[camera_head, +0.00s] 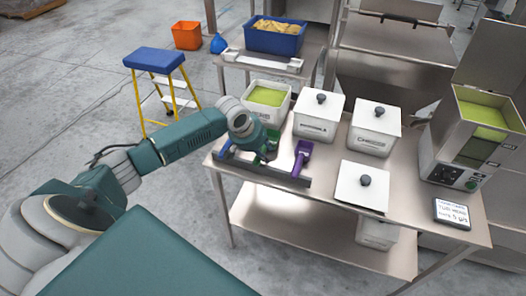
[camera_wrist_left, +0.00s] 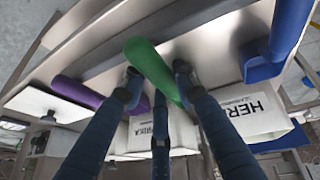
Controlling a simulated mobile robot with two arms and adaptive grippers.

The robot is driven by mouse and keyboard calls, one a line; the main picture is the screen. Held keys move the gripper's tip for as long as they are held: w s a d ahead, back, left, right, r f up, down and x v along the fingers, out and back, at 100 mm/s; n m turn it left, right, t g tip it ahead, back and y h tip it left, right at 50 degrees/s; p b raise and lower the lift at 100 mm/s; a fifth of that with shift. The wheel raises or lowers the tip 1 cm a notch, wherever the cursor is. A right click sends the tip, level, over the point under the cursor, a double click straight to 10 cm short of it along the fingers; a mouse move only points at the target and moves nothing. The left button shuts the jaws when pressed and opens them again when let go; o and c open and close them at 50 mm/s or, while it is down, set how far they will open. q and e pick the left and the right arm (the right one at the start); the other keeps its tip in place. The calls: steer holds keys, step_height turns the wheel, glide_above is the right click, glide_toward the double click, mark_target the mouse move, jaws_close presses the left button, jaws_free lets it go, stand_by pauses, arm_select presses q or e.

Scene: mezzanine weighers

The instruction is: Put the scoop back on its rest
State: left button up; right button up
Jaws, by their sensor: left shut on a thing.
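My left gripper (camera_head: 262,156) is shut on the handle of a green scoop (camera_head: 272,139), above the table's front left. In the left wrist view the green handle (camera_wrist_left: 148,62) lies between the fingers (camera_wrist_left: 158,76). A dark grey rest bar (camera_head: 290,181) runs along the table's front edge, close below the gripper. A blue scoop (camera_head: 227,149) is at its left and a purple scoop (camera_head: 302,154) at its right. The arm partly hides the green scoop; I cannot tell whether it touches the bar. My right gripper is not in view.
An open white bin (camera_head: 257,110) with green contents stands behind the gripper. Two lidded bins (camera_head: 316,128) (camera_head: 371,142) stand to its right. A weigher (camera_head: 453,165) and a small sign (camera_head: 451,213) are at the right.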

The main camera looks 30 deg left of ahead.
arm_select(q)
steer(key=shift+f, duration=0.6)
steer(key=o, duration=0.9)
steer(key=shift+r, duration=0.25)
steer(key=b+v, duration=0.1)
steer(key=v, duration=1.1)
steer(key=shift+r, duration=0.4)
